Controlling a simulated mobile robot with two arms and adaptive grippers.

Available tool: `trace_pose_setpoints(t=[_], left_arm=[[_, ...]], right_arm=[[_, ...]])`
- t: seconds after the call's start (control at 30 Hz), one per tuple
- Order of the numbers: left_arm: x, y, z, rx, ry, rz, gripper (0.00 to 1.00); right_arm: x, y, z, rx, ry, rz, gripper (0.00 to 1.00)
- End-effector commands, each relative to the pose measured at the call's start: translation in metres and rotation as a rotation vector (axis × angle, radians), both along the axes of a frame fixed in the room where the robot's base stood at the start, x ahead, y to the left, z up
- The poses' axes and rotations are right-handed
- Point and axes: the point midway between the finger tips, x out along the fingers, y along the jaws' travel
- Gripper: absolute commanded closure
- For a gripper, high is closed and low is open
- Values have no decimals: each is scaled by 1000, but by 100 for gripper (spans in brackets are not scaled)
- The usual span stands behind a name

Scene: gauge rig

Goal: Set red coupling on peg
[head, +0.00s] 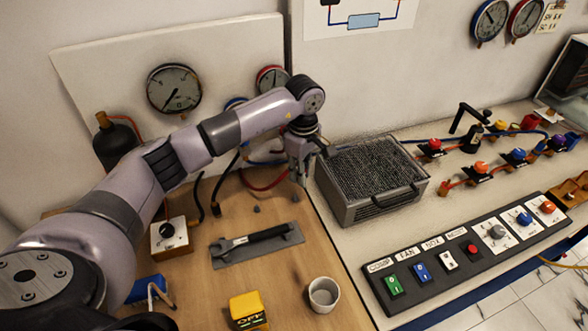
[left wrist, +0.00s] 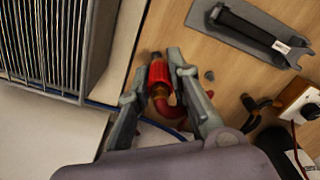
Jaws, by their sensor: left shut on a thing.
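My left gripper (head: 300,172) points down over the far right part of the wooden bench, beside the finned metal unit. In the left wrist view its two fingers (left wrist: 160,77) are shut on the red coupling (left wrist: 159,74), one on each side. A red curved piece trails from the coupling between the fingers. In the head view the coupling is hard to make out behind the fingers. A small grey stub (left wrist: 210,75), perhaps the peg, shows on the wood right of the fingers. A small dark stub (head: 256,209) also stands on the bench in the head view. My right gripper is not in view.
The finned metal unit (head: 372,178) stands close right of the gripper. A wrench (head: 250,240) lies on a grey mat (head: 285,242). A grey cup (head: 323,294), a yellow block (head: 247,308) and a white knob box (head: 172,240) stand nearer. Hoses run behind the gripper.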

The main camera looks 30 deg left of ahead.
Motion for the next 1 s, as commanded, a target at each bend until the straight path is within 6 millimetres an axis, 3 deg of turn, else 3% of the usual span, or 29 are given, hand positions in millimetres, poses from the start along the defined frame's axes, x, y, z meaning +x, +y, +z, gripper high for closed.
trace_pose_setpoints(t=[0.1,0.23,0.6,0.77,1.0], left_arm=[[13,18,-18,-1,4,202,100],[19,27,-27,-1,1,311,100],[20,29,-28,0,-1,325,100],[20,29,-30,2,-6,318,100],[20,29,-49,1,-3,317,100]], right_arm=[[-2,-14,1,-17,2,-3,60],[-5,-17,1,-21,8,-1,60],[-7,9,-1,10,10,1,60],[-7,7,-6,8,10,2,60],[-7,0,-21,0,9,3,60]])
